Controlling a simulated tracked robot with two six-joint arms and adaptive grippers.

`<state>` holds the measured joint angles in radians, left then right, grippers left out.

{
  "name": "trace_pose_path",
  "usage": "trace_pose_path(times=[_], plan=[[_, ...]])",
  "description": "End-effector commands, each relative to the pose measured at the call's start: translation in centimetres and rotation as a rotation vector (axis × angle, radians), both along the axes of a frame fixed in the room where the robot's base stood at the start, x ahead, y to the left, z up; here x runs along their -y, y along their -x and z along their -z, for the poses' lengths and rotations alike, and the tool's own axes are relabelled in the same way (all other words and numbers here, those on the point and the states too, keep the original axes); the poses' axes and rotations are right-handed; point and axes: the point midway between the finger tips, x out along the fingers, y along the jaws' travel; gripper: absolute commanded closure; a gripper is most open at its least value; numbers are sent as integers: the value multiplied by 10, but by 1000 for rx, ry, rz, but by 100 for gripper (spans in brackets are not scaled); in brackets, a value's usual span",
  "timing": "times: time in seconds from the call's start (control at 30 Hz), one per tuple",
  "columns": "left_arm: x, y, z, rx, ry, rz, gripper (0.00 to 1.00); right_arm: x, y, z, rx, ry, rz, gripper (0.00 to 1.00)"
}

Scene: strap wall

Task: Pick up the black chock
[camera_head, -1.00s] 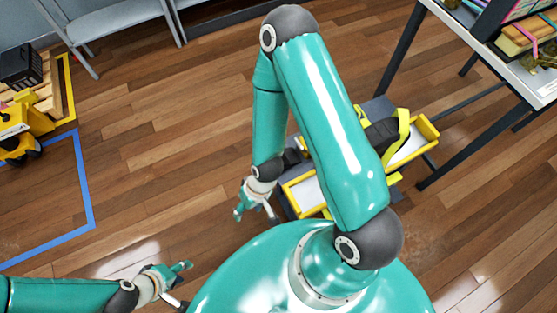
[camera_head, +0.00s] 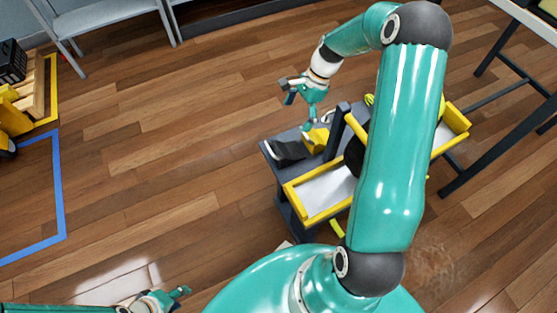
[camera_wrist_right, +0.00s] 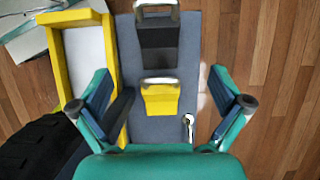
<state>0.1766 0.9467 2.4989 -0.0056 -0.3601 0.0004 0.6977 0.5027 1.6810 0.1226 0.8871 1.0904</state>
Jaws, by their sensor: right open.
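The black chock (camera_head: 290,151) is a dark wedge lying on the grey top of a low cart (camera_head: 269,150). In the right wrist view the black chock (camera_wrist_right: 159,42) has a metal handle, and a yellow chock (camera_wrist_right: 160,101) lies closer to me. The yellow chock (camera_head: 316,138) also shows in the head view. My right gripper (camera_head: 298,112) is over the cart's far edge, above and apart from the chocks. In the wrist view my right gripper (camera_wrist_right: 160,75) is open and empty, its fingers either side of the chocks. My left gripper (camera_head: 180,291) is low at the left; its jaw gap is unclear.
A yellow-edged tray (camera_head: 318,194) sits on the cart, with a dark upright post beside it. A black ribbed thing (camera_wrist_right: 35,150) is close at lower left in the wrist view. A table (camera_head: 530,22) stands right, grey shelving (camera_head: 110,17) at the back.

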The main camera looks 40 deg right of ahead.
Motion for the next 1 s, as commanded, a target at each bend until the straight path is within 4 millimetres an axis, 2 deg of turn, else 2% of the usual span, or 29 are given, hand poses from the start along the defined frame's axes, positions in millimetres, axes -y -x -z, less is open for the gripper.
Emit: trace_pose_path(times=[0.4, 0.5, 0.77, 1.0], plan=[[0, 0, 18, 0, 0, 0, 60, -32, -9, 79, -3, -3, -2, 0], [0, 0, 21, 0, 0, 0, 60, -36, -11, 91, -2, -2, -3, 0], [0, 0, 24, 0, 0, 0, 60, -41, -12, 105, -1, 0, -4, 0], [0, 0, 35, 0, 0, 0, 60, -49, -15, 136, -2, -2, -4, 0]])
